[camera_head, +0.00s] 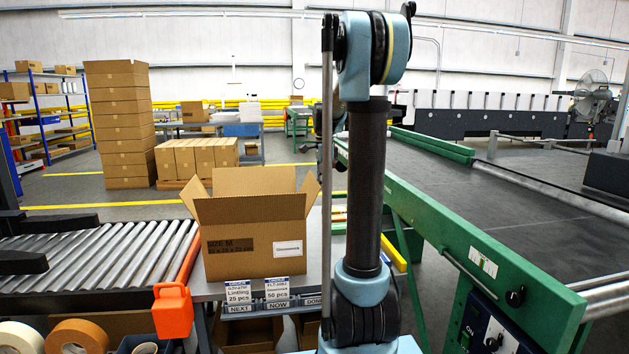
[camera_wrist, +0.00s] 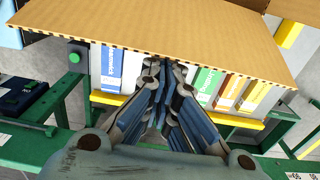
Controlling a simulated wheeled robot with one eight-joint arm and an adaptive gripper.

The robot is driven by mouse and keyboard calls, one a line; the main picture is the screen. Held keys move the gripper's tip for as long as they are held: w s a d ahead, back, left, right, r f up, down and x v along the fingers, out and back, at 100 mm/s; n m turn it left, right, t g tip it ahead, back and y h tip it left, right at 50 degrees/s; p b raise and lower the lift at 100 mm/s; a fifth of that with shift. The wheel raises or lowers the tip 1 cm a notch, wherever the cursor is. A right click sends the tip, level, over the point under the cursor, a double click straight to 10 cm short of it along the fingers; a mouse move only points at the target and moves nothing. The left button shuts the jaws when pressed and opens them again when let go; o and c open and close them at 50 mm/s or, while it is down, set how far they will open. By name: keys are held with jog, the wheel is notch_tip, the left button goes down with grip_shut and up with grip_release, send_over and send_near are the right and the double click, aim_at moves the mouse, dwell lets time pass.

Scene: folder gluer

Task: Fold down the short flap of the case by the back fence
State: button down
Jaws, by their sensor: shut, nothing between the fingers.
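An open brown case (camera_head: 255,245) stands on the grey table in the head view. Its left short flap (camera_head: 186,205), right short flap (camera_head: 311,193) and long far flap (camera_head: 253,181) stick up. My upright arm partly covers the view just right of the case, and the gripper cannot be made out there. In the wrist view my gripper (camera_wrist: 163,64) is shut and empty. Its fingertips are by the near edge of a broad brown cardboard panel (camera_wrist: 160,27). I cannot tell which flap this is, or whether the tips touch it. The back fence cannot be made out.
A roller conveyor (camera_head: 95,260) lies left of the case and a green-framed belt machine (camera_head: 470,230) right. An orange container (camera_head: 172,310) and tape rolls (camera_head: 75,336) are at the front. The wrist view shows several coloured upright labelled items (camera_wrist: 205,85) beyond the fingers.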

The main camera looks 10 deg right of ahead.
jog(key=shift+a, duration=0.15)
jog(key=shift+a, duration=3.75)
jog(key=a, duration=0.2)
jog(key=shift+a, duration=0.4)
jog(key=shift+a+f, duration=0.1)
jog(key=shift+a, duration=0.05)
